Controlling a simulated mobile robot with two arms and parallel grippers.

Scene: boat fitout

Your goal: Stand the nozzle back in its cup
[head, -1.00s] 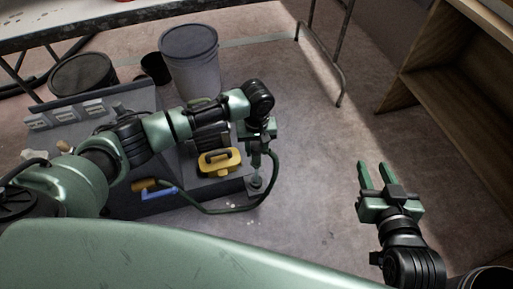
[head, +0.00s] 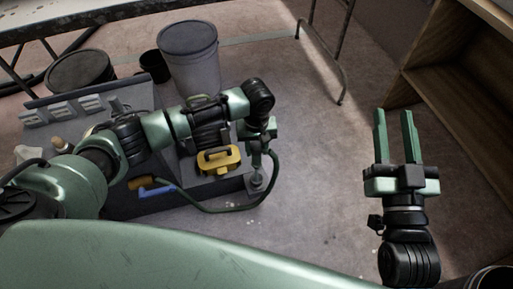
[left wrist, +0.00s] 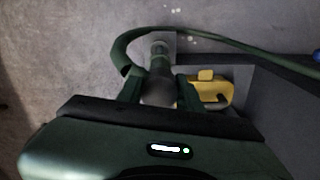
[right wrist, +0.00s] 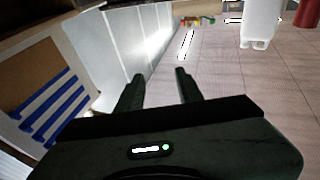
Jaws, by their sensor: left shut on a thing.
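My left gripper (head: 259,148) points down at the right end of the grey bench unit. It is shut on the nozzle (left wrist: 159,68), a grey-green piece with a dark green hose (head: 230,210) looping off it. In the head view the nozzle hangs below the fingers and looks upright. Its lower end is at or just over a small grey cup (head: 257,183); I cannot tell how far it is inside. In the left wrist view the fingers stand on both sides of the nozzle. My right gripper (head: 393,125) is open and empty over the floor at the right.
A yellow box-like tool (head: 219,160) sits left of the nozzle. A blue-handled brush (head: 155,188) lies at the unit's front edge. Grey and black buckets (head: 190,65) stand behind. A wooden shelf (head: 450,100) is at the right. The floor between is clear.

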